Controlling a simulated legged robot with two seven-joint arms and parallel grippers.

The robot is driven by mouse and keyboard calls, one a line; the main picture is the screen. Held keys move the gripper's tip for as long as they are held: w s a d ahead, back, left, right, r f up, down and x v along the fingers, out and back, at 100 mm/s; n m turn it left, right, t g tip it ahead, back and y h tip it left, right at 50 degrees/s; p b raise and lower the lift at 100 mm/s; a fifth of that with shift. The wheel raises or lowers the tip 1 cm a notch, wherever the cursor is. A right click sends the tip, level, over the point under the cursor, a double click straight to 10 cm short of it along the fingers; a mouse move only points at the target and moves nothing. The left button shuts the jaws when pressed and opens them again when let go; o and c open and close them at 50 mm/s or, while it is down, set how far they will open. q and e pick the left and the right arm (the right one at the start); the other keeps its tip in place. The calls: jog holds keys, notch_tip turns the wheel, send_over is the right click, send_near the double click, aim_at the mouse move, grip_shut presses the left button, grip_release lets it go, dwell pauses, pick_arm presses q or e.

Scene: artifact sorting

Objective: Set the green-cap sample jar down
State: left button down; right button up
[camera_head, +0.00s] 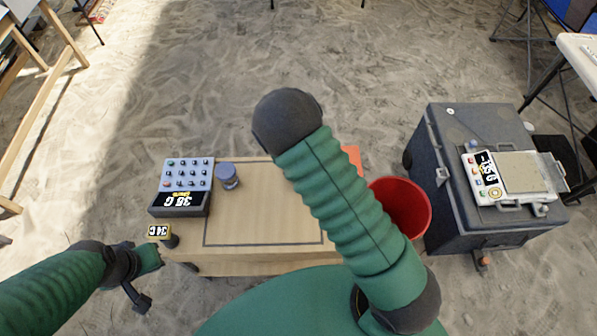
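My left gripper (141,280) is low at the left, off the table's near left corner. A dark green piece (148,259) shows at its upper finger; I cannot tell whether this is the green-cap jar or part of the gripper. How far the fingers are apart is unclear. A small jar with a blue-purple cap (228,174) stands upright on the table (265,262), beside the grey meter. No jar with a clearly green cap can be made out. My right arm crosses the middle of the view and hides part of the table; its gripper is not visible.
A grey button meter (186,174) and a small yellow meter (159,231) are at the table's left. A red bucket (418,205) stands right of the table. A dark case (435,185) carries a white instrument (520,172). The table's outlined middle is bare where visible.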

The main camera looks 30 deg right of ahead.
jog(key=shift+f, duration=0.75)
pick_arm(q)
jog(key=shift+a+f, duration=0.1)
jog(key=shift+f, duration=0.15)
pick_arm(e)
jog(key=shift+a+r, duration=0.1)
grip_shut()
jog(key=o, duration=1.7)
grip_release()
